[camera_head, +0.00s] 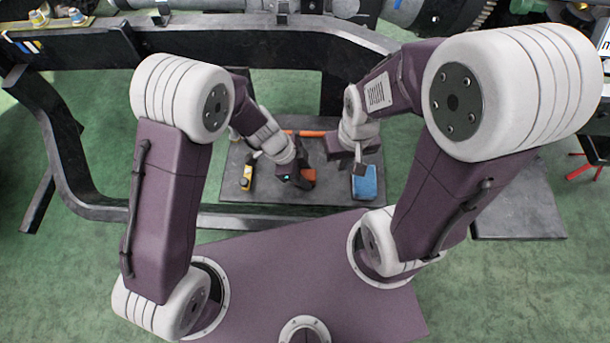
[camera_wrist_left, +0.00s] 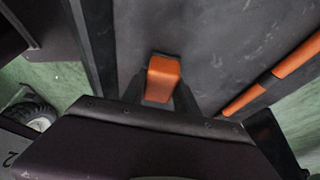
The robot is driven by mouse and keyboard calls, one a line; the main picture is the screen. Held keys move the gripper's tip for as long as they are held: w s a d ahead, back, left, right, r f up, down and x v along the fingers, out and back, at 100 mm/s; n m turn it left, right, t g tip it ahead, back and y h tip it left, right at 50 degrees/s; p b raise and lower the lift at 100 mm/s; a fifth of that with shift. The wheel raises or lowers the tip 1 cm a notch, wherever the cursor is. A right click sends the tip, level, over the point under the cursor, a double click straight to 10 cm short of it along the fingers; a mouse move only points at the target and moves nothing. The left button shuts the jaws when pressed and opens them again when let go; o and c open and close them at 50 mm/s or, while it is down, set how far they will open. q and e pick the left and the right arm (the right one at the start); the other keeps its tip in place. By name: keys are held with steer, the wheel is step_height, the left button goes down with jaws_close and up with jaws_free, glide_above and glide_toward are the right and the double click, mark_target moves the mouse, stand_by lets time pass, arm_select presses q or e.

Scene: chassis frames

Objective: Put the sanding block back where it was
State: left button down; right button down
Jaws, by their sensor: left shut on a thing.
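My left gripper (camera_head: 299,181) is shut on an orange block (camera_head: 308,174), low over the dark board (camera_head: 325,196). The block also shows between the fingers in the left wrist view (camera_wrist_left: 162,78). It looks like the sanding block, but its dark lower part is mostly hidden by the gripper. I cannot tell whether it touches the board. My right gripper (camera_head: 359,168) is above the board, beside a blue block (camera_head: 366,183). Its fingers are too small and hidden to read.
A yellow and black item (camera_head: 247,178) lies at the board's left. An orange bar (camera_head: 306,133) lies along the back; it also shows in the left wrist view (camera_wrist_left: 285,70). A dark chassis frame (camera_head: 75,175) surrounds the area. The board's front middle looks clear.

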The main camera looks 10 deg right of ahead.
arm_select(q)
steer(key=shift+f+b, duration=0.2)
steer(key=shift+b, duration=0.2)
steer(key=c, duration=0.9)
jaws_free()
steer(key=shift+r, duration=0.1)
steer(key=shift+r+p, duration=0.15)
steer(key=shift+p, duration=0.15)
steer(key=p+v, duration=0.5)
steer(key=v, duration=0.7)
